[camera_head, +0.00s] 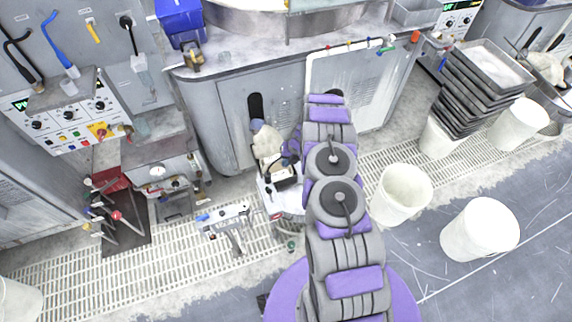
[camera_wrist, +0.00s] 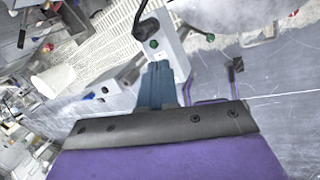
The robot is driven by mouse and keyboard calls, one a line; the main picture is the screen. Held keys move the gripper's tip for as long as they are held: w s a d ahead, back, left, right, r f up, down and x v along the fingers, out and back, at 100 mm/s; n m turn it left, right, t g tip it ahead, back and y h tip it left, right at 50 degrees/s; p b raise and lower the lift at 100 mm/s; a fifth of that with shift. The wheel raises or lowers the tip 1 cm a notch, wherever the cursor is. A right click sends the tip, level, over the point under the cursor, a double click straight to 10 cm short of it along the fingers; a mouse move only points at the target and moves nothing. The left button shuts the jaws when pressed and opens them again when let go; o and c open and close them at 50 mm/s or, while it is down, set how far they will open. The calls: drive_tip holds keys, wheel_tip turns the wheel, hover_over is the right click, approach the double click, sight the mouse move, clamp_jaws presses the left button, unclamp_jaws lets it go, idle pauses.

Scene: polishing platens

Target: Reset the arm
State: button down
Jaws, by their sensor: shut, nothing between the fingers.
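My arm (camera_head: 335,235), grey and purple, rises from the bottom middle of the head view and reaches toward the grey machine cabinet. My gripper (camera_wrist: 158,68) shows in the wrist view as blue-grey fingers held together, with a dark bracket and purple housing below. The fingers are shut and hold nothing. In the head view I cannot make out the fingertips.
A white bucket (camera_head: 403,194) stands right of my arm, with another white bucket (camera_head: 480,230) farther right. Stacked trays (camera_head: 480,95) stand at the upper right. A control panel (camera_head: 65,115) is at the left. Light floor grating (camera_head: 85,278) and grey floor (camera_head: 540,205) show around.

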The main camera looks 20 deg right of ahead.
idle(0.4)
drive_tip(key=s+a+r+n+b, duration=0.1)
drive_tip(key=a+r+n, duration=0.35)
drive_tip(key=r, duration=0.35)
drive_tip(key=a+r+n, duration=0.3)
drive_tip(key=r+n, duration=0.2)
drive_tip(key=r, duration=0.3)
drive_tip(key=s+a+r+n+g+b, duration=0.1)
drive_tip(key=s+a+r+n, duration=0.2)
drive_tip(key=s+r+n, duration=0.4)
drive_tip(key=s+a+r+n+g+b, duration=0.1)
drive_tip(key=s+a+r+n, duration=0.25)
drive_tip(key=r, duration=0.55)
drive_tip(key=s+d+r+n+h+b, duration=0.1)
drive_tip(key=s+r+n, duration=0.2)
drive_tip(key=s+n, duration=0.3)
drive_tip(key=s+d+r+n+g+h+b, duration=0.1)
drive_tip(key=s+r+n, duration=0.2)
drive_tip(key=s+n, duration=0.4)
drive_tip(key=s+d+r+n+h+b, duration=0.1)
drive_tip(key=s+r+n, duration=0.2)
drive_tip(key=s, duration=1.7)
drive_tip(key=n, duration=0.3)
drive_tip(key=shift+s+d+r+h, duration=0.15)
drive_tip(key=shift+d+r+h, duration=0.05)
drive_tip(key=shift+r+h, duration=0.1)
